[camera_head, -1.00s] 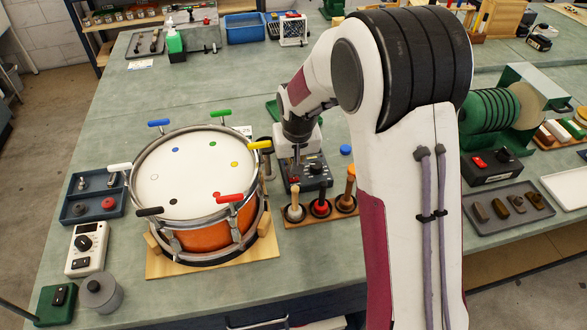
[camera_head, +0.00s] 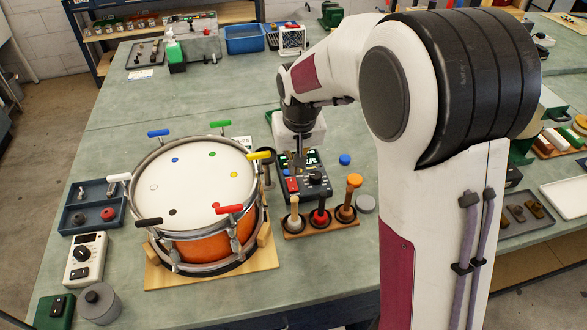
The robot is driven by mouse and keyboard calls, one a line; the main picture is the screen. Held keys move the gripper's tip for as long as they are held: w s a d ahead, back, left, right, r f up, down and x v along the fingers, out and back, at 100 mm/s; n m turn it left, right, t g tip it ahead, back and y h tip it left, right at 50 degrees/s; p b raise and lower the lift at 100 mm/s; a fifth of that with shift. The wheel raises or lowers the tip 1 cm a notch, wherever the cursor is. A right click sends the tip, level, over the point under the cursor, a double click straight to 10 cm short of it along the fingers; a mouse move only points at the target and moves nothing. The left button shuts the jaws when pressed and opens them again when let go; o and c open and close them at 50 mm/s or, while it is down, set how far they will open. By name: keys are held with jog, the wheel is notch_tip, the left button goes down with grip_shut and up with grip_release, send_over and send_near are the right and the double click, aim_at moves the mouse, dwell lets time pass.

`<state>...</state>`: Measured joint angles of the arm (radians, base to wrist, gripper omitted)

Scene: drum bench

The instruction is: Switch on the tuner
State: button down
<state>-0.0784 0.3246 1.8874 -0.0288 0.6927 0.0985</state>
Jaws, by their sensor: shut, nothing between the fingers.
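My gripper (camera_head: 299,168) is shut and empty. I cannot tell whether the fingertips touch the box. The gripper hides part of the display.
The drum (camera_head: 195,190) with coloured key handles stands close on the left. A wooden rack (camera_head: 322,224) with several upright handled tools is just in front of the box. A blue cap (camera_head: 345,160) lies to its right. A white meter (camera_head: 86,257) stands at the far left.

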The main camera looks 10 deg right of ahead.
jog(key=s+r, duration=0.3)
jog(key=r, duration=0.2)
jog(key=shift+r, duration=0.25)
dwell(0.5)
jog(key=s+d+r+t, duration=0.1)
jog(key=s+r, duration=0.2)
jog(key=s, duration=1)
jog(key=s+d+r+t, duration=0.1)
jog(key=s+r, duration=0.3)
jog(key=s, duration=0.9)
jog(key=shift+s+d+t, duration=0.15)
jog(key=shift+d+t, duration=0.25)
jog(key=shift+d, duration=0.4)
